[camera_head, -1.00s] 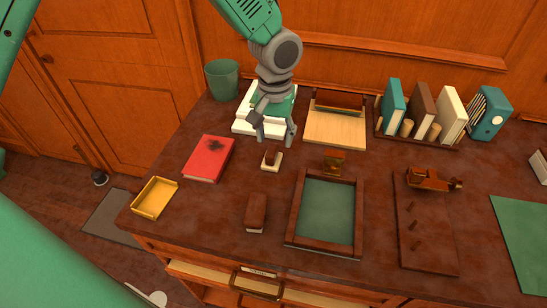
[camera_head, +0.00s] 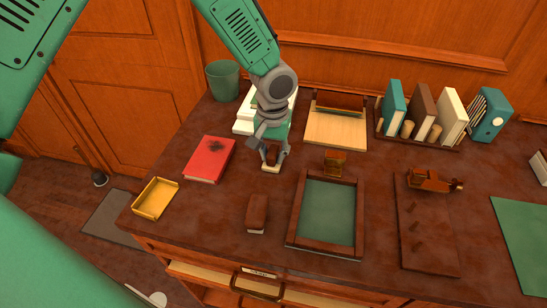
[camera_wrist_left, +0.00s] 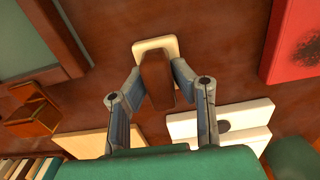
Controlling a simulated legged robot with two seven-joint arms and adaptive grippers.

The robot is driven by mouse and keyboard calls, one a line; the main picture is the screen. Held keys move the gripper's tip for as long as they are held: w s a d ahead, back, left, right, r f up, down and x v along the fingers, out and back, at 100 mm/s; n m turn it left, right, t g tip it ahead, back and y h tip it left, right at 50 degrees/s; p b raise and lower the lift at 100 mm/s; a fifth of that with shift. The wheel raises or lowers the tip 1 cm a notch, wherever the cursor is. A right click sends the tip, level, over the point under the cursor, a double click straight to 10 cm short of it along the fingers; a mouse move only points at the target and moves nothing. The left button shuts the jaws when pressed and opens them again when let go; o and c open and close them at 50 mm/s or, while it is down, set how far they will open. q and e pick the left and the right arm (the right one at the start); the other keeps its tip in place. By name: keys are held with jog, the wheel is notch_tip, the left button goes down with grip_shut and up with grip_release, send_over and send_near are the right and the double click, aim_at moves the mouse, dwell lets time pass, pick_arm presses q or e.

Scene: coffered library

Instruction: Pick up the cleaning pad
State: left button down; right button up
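The cleaning pad (camera_head: 272,157) is a cream base with an upright brown block handle, standing on the dark desk between the red book and the green-lined tray. My left gripper (camera_head: 273,157) reaches down over it from behind. In the left wrist view, the pad's handle (camera_wrist_left: 156,80) lies between the two fingertips (camera_wrist_left: 160,82). Both fingers look pressed against the handle's sides, so the gripper appears shut on it. The cream base still appears to rest on the desk. My right gripper is not in view.
A red book (camera_head: 209,159) lies left of the pad and a yellow tray (camera_head: 155,198) at the left edge. A brown block (camera_head: 257,213) and the framed tray (camera_head: 359,215) are nearer. A small brown stand (camera_head: 335,163) is right.

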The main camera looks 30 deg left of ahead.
aim_at(273, 150)
pick_arm(q)
jog(key=shift+r, duration=0.1)
notch_tip(273, 150, up, 10)
jog(key=shift+f, duration=0.1)
dwell(0.4)
dwell(0.4)
